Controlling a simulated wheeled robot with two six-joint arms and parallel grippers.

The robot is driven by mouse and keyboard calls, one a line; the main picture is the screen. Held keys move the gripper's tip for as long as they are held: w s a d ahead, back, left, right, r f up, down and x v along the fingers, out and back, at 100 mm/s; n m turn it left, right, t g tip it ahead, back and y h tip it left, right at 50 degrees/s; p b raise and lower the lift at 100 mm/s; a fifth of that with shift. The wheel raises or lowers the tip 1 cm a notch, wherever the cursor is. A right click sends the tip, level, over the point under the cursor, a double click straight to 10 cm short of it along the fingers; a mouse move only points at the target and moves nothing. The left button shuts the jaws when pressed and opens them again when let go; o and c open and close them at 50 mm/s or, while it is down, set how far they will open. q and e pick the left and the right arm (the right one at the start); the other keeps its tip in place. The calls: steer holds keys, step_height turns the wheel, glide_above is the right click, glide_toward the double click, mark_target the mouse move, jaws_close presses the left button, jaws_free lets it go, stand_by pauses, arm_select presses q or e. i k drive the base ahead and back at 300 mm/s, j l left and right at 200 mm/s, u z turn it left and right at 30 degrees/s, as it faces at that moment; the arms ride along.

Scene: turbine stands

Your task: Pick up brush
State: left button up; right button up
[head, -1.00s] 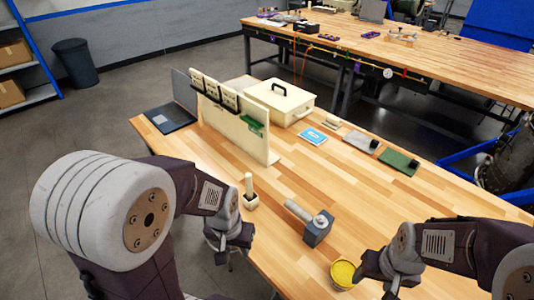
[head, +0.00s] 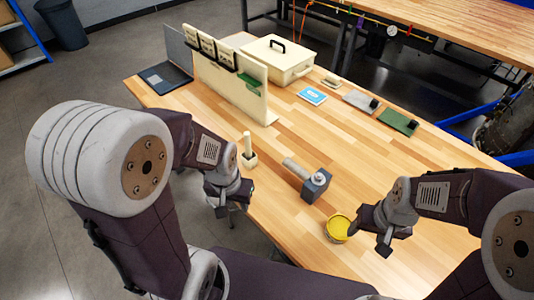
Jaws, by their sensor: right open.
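A small cream piece with an upright handle (head: 248,151) stands on the wooden table. It may be the brush, but it is too small to be sure. My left gripper (head: 226,208) is at the table's left edge, below and left of this piece and apart from it. Its fingers point down and their gap is not clear. My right gripper (head: 368,238) is open and empty, just right of a round yellow-filled tub (head: 338,227). Whether it touches the tub cannot be told.
A grey block with a light cylinder (head: 315,186) stands mid-table. Behind are a cream upright rack (head: 240,92), a lidded cream case (head: 278,62), a laptop (head: 167,78), a blue card (head: 312,96) and a green mat (head: 398,122). The right table area is clear.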

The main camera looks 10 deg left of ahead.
mark_target(248, 142)
steer(key=j+z, duration=1)
steer(key=j, duration=0.15)
steer(key=k+j+z, duration=0.1)
steer(key=j+z, duration=0.4)
